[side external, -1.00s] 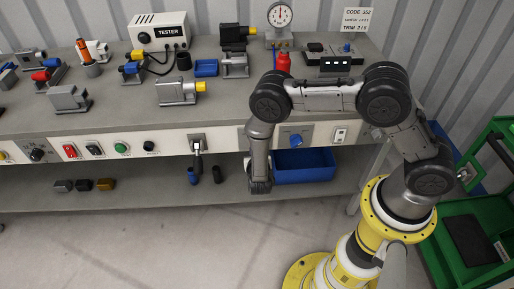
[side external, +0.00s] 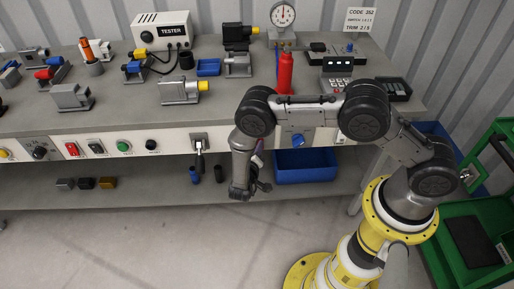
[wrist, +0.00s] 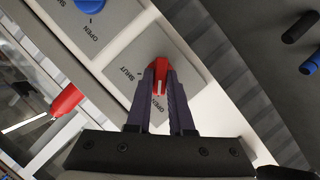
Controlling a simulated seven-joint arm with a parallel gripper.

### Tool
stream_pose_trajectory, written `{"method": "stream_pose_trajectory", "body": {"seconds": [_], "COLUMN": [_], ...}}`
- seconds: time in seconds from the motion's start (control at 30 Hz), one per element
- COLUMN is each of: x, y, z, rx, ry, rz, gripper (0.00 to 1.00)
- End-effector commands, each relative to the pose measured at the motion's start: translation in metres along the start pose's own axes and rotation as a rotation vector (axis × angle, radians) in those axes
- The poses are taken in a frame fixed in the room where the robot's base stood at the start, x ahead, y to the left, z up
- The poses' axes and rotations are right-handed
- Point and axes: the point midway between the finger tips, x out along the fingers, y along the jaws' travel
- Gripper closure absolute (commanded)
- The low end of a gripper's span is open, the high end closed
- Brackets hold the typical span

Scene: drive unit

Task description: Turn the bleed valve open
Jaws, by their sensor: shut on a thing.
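In the wrist view a red knob (wrist: 160,78) sits on a light plate (wrist: 183,48) with the words SHUT and OPEN beside it. My gripper (wrist: 160,72) is shut on this red knob, with a dark finger on each side. A blue knob (wrist: 89,4) is on a neighbouring plate, also lettered SHUT and OPEN, and shows in the side view (side external: 297,140) on the bench front. No label naming the bleed valve is readable. In the side view my gripper (side external: 262,165) is at the bench front, left of the blue knob, and my arm hides the red knob.
A blue bin (side external: 305,167) stands on the shelf below the panel. A lever switch (side external: 198,145) is left of my gripper. A red bottle (side external: 285,75), a gauge (side external: 283,17) and a keypad unit (side external: 337,80) stand on the bench above.

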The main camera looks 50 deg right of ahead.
Motion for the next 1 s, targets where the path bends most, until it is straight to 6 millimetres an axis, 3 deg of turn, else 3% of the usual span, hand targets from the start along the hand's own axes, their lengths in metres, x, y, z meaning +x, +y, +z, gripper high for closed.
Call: {"method": "stream_pose_trajectory", "body": {"seconds": [0.5, 0.53, 0.67, 1.0], "x": [-0.0001, -0.0001, 0.0, -0.0016], "y": [0.0001, 0.0001, 0.0, -0.0003], "z": [-0.0016, -0.0016, -0.0013, -0.0007], "rx": [-0.017, -0.017, -0.016, -0.017], "ry": [0.004, 0.004, 0.003, 0.002], "rz": [0.009, 0.009, 0.008, 0.007], "gripper": [1.0, 0.77, 0.53, 0.5]}}
